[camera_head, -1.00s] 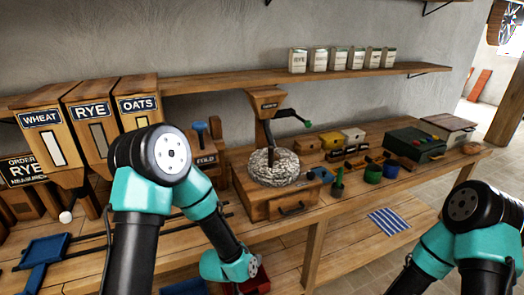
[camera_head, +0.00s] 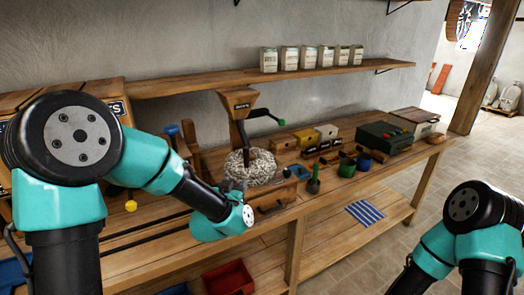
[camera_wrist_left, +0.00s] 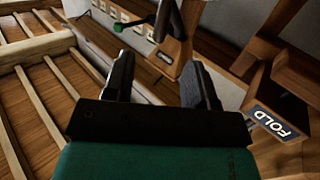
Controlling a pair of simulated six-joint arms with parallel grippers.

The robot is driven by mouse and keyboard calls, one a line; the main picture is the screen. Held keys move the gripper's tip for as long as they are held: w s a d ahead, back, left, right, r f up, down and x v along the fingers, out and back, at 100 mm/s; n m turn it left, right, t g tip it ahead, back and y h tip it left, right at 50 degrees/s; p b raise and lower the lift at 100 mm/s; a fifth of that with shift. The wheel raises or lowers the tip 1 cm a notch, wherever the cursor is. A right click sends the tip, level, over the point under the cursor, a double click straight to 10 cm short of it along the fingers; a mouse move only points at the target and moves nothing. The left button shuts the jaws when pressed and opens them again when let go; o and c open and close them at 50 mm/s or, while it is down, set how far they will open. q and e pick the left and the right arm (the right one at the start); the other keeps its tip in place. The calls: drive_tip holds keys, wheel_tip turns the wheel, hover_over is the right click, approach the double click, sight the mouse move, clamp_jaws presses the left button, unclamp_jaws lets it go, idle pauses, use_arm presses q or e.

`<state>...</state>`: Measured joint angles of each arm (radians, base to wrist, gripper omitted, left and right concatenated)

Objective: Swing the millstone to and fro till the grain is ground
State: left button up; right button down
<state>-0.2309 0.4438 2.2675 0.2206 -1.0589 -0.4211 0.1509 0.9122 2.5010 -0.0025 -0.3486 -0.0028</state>
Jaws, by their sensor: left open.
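The round, rough grey millstone (camera_head: 262,168) sits on the wooden mill base on the bench. A wooden hopper (camera_head: 238,102) on a post stands above it, with a green-tipped dark arm (camera_head: 268,120) out to the right. My left gripper (camera_wrist_left: 158,75) is open, with nothing between its black fingers. In the head view my left wrist is just in front of the mill and hides part of the base; the fingers are mostly hidden there. The hopper (camera_wrist_left: 175,22) shows beyond the fingers in the wrist view. Grain cannot be made out. Only my right arm shows, not its gripper.
Small boxes (camera_head: 305,137), a green cup (camera_head: 346,168) and a dark green case (camera_head: 385,138) stand right of the mill. White packets (camera_head: 308,57) line the shelf above. A FOLD sign (camera_wrist_left: 278,121) is right in the wrist view. A striped cloth (camera_head: 365,212) lies on the lower shelf.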

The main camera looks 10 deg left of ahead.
sight(247, 150)
use_arm(q)
wheel_tip(247, 150, up, 3)
drive_tip(key=shift+w+a+f+t+y, duration=0.1)
drive_tip(key=shift+w+a+t+y, duration=0.05)
drive_tip(key=shift+t+y, duration=0.2)
drive_tip(key=w, duration=1.7)
drive_tip(key=shift+w+d, duration=0.25)
drive_tip(key=shift+c, duration=0.2)
clamp_jaws()
